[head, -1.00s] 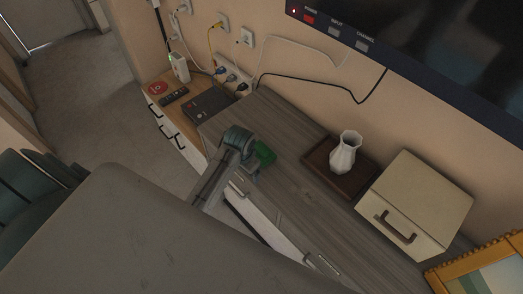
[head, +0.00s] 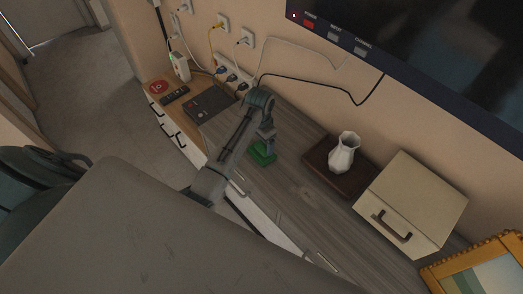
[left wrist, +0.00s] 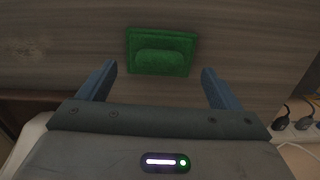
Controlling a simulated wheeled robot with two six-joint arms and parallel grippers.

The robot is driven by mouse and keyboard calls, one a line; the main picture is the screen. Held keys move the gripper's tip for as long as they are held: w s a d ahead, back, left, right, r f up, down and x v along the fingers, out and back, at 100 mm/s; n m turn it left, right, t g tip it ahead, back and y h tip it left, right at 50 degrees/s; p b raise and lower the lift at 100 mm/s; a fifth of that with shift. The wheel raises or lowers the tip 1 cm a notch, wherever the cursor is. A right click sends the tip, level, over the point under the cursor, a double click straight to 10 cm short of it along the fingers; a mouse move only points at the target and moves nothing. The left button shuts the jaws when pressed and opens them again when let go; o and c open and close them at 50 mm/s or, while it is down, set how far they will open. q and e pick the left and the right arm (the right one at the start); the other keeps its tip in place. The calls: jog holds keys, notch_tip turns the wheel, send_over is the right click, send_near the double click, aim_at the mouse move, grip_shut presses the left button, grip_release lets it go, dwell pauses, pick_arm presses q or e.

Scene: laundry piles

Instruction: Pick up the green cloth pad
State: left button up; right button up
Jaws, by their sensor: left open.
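The green cloth pad (head: 262,153) lies on the grey wooden cabinet top, left of the dark tray. It also shows in the left wrist view (left wrist: 160,52), flat on the wood, with a raised lighter green part in its middle. My left gripper (head: 264,143) is right above the pad, pointing down, and partly covers it in the head view. In the left wrist view its two fingers (left wrist: 158,78) are wide apart and empty, with the pad just beyond the tips and between their lines. My right gripper is not in view.
A white vase (head: 343,152) stands on a dark tray (head: 318,157) right of the pad. A cream box (head: 416,196) with a handle and a framed picture (head: 480,270) stand further right. Plugs and cables (head: 232,78) are at the wall behind. A black box (head: 209,104) lies left.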

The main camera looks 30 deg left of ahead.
aim_at(260, 148)
pick_arm(q)
notch_tip(260, 148, down, 5)
jog(key=shift+r+p, duration=0.15)
jog(key=shift+p, duration=1.1)
jog(key=shift+f, duration=0.4)
jog(key=shift+c, duration=0.3)
jog(key=c, duration=1)
